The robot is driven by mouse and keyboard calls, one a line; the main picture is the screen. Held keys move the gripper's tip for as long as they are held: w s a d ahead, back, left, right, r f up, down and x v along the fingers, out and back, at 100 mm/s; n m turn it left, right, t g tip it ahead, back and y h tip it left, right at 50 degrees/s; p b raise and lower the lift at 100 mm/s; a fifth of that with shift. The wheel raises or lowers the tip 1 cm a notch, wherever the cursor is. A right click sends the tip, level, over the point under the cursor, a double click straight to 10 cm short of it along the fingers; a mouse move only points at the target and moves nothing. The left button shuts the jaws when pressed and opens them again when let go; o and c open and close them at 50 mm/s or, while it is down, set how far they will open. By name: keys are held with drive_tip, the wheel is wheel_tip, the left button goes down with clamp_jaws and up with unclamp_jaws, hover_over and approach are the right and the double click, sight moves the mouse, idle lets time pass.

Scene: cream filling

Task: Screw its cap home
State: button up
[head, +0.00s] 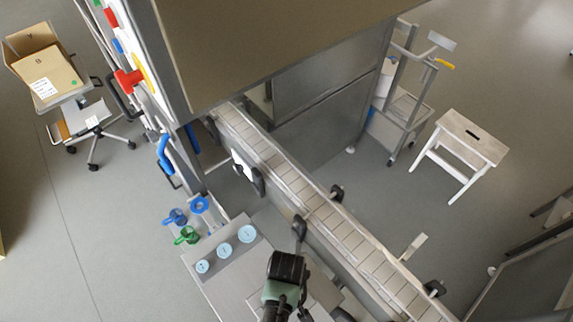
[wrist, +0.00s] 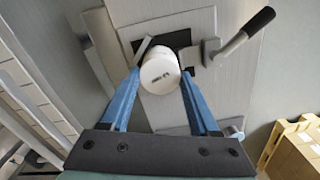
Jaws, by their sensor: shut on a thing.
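Several pale blue discs (head: 247,233) sit on a grey bench left of my arm. A conveyor (head: 330,217) runs diagonally behind. A cardboard box on a pallet (wrist: 298,150) stands lower right.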

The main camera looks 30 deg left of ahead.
drive_tip(key=shift+s+f+m, duration=0.1)
drive_tip(key=shift+s+m, duration=0.05)
drive_tip(key=shift+m, duration=0.35)
drive_tip(key=m+p, duration=0.1)
drive_tip(key=m, duration=0.1)
drive_tip(key=shift+m, duration=0.4)
drive_tip(key=m, duration=0.3)
drive_tip(key=o, duration=1.2)
drive_tip(key=shift+p, duration=0.35)
